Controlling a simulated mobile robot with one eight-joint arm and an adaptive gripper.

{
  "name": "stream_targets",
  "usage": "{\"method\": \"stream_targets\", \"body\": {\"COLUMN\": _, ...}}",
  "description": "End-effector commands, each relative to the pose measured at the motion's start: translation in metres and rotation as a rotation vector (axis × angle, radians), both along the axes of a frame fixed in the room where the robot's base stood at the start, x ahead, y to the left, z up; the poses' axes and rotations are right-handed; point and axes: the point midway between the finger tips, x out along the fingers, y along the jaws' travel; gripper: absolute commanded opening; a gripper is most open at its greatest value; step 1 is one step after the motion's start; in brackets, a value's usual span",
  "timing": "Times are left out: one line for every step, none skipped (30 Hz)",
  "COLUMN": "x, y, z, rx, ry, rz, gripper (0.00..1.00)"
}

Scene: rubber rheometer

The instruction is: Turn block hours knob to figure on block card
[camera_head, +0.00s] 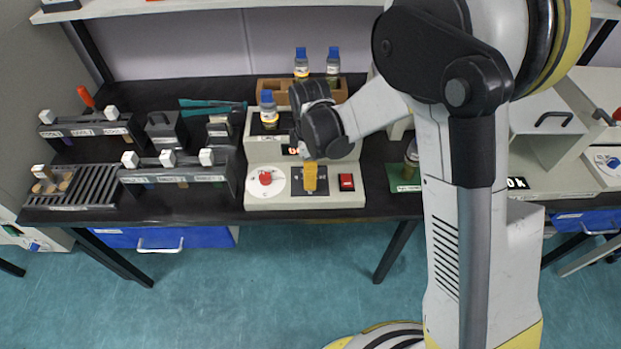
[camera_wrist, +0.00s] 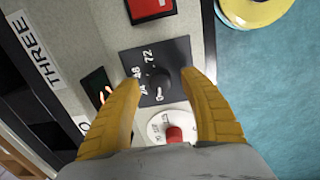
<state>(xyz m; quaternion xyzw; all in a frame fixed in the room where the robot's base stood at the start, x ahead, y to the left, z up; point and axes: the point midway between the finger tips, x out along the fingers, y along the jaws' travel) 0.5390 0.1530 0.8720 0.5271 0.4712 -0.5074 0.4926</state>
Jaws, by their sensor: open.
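The block's hours knob (camera_wrist: 159,84) is black and sits on a black square plate (camera_wrist: 173,57) with the figures 24, 48, 72 and what looks like 0. Its pointer is hard to read. My gripper (camera_wrist: 161,82) is open, with a yellow finger on either side of the knob; whether they touch it I cannot tell. In the head view my gripper (camera_head: 311,178) points down over the plate on the pale block (camera_head: 276,202), hiding the knob. I cannot pick out a readable block card.
A red knob on a white dial (camera_head: 281,188) is left of the plate, and a red switch (camera_head: 346,182) is right of it. A small lit display (camera_wrist: 97,88) is partly hidden by a finger. Blue-capped bottles (camera_head: 268,112) stand behind. Racks (camera_head: 178,176) stand left.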

Motion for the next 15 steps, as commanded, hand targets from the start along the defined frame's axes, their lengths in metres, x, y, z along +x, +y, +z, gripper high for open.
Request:
{"method": "stream_targets", "body": {"x": 0.0003, "y": -0.0001, "z": -0.0068, "rx": 0.000, "ry": 0.000, "rz": 0.000, "gripper": 0.51}}
{"method": "stream_targets", "body": {"x": 0.0006, "y": 0.0000, "z": -0.0089, "rx": 0.000, "ry": 0.000, "rz": 0.000, "gripper": 0.51}}
{"method": "stream_targets", "body": {"x": 0.0007, "y": -0.0001, "z": -0.0109, "rx": 0.000, "ry": 0.000, "rz": 0.000, "gripper": 0.51}}
{"method": "stream_targets", "body": {"x": 0.0008, "y": -0.0001, "z": -0.0119, "rx": 0.000, "ry": 0.000, "rz": 0.000, "gripper": 0.51}}
{"method": "stream_targets", "body": {"x": 0.0007, "y": -0.0002, "z": -0.0126, "rx": 0.000, "ry": 0.000, "rz": 0.000, "gripper": 0.51}}
{"method": "stream_targets", "body": {"x": 0.0007, "y": -0.0002, "z": -0.0130, "rx": 0.000, "ry": 0.000, "rz": -0.001, "gripper": 0.51}}
{"method": "stream_targets", "body": {"x": 0.0007, "y": -0.0002, "z": -0.0131, "rx": 0.000, "ry": 0.000, "rz": -0.001, "gripper": 0.51}}
{"method": "stream_targets", "body": {"x": 0.0007, "y": -0.0002, "z": -0.0131, "rx": 0.000, "ry": 0.000, "rz": -0.001, "gripper": 0.51}}
{"method": "stream_targets", "body": {"x": 0.0006, "y": -0.0001, "z": -0.0129, "rx": 0.000, "ry": 0.000, "rz": -0.001, "gripper": 0.51}}
{"method": "stream_targets", "body": {"x": 0.0006, "y": -0.0001, "z": -0.0127, "rx": 0.000, "ry": 0.000, "rz": -0.001, "gripper": 0.51}}
{"method": "stream_targets", "body": {"x": 0.0006, "y": -0.0001, "z": -0.0127, "rx": 0.000, "ry": 0.000, "rz": -0.001, "gripper": 0.51}}
{"method": "stream_targets", "body": {"x": 0.0006, "y": -0.0002, "z": -0.0126, "rx": 0.000, "ry": 0.000, "rz": -0.001, "gripper": 0.51}}
{"method": "stream_targets", "body": {"x": 0.0006, "y": -0.0001, "z": -0.0126, "rx": 0.000, "ry": 0.000, "rz": -0.001, "gripper": 0.50}}
{"method": "stream_targets", "body": {"x": 0.0006, "y": -0.0001, "z": -0.0126, "rx": 0.000, "ry": 0.000, "rz": -0.001, "gripper": 0.40}}
{"method": "stream_targets", "body": {"x": 0.0006, "y": -0.0001, "z": -0.0125, "rx": 0.000, "ry": 0.000, "rz": -0.001, "gripper": 0.28}}
